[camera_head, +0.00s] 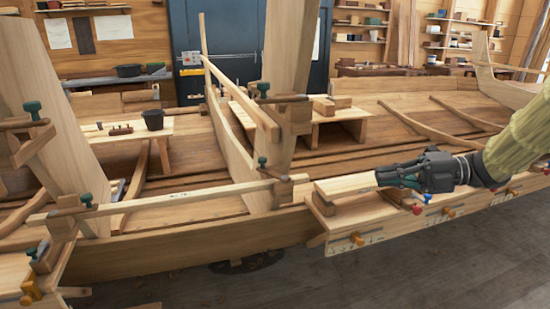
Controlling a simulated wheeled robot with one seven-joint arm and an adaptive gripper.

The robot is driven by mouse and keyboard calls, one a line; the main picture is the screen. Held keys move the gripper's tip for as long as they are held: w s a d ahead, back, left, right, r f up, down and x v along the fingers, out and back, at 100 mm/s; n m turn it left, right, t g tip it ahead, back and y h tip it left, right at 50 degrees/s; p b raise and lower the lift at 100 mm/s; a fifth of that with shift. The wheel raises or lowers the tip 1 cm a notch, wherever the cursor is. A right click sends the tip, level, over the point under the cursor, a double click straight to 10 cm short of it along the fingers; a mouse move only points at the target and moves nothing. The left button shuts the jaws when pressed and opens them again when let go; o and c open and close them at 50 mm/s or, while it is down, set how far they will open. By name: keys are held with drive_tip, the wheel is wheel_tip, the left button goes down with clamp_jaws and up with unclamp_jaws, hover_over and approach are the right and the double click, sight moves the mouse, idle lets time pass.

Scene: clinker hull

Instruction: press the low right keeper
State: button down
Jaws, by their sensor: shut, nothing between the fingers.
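My gripper (382,179) is black, shut and empty. It reaches in from the right, with its fingertips at or just above the right end of a pale plank (345,186); I cannot tell if they touch. Below it, a pale board (385,230) on the hull's near side carries small coloured knobs: an orange one (357,239), a red one (416,209), a blue one (428,198) and another orange one (449,212). Green-knobbed clamps stand to the left, one at the low middle (262,162). I cannot tell which part is the low right keeper.
The wooden hull (180,246) fills the middle, with upright boards (290,60) and a long batten (170,199) across it. A bench with a dark pot (153,119) stands inside at left. The floor (380,290) in front is clear.

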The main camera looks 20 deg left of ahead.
drive_tip(key=w+a+f+n+t+h+p, duration=0.1)
drive_tip(key=a+n+t, duration=0.5)
drive_tip(key=n, duration=0.8)
drive_tip(key=w+a+f+n+t+h+p, duration=0.1)
drive_tip(key=a+n+t, duration=0.5)
drive_tip(key=a+n, duration=0.6)
drive_tip(key=shift+a+f+n+p, duration=0.15)
drive_tip(key=shift+a+n+p, duration=0.25)
drive_tip(key=shift+n, duration=1.2)
drive_tip(key=shift+w, duration=0.15)
drive_tip(key=shift+p+x, duration=2.15)
drive_tip(key=shift+x, duration=2.75)
drive_tip(key=shift+d, duration=0.1)
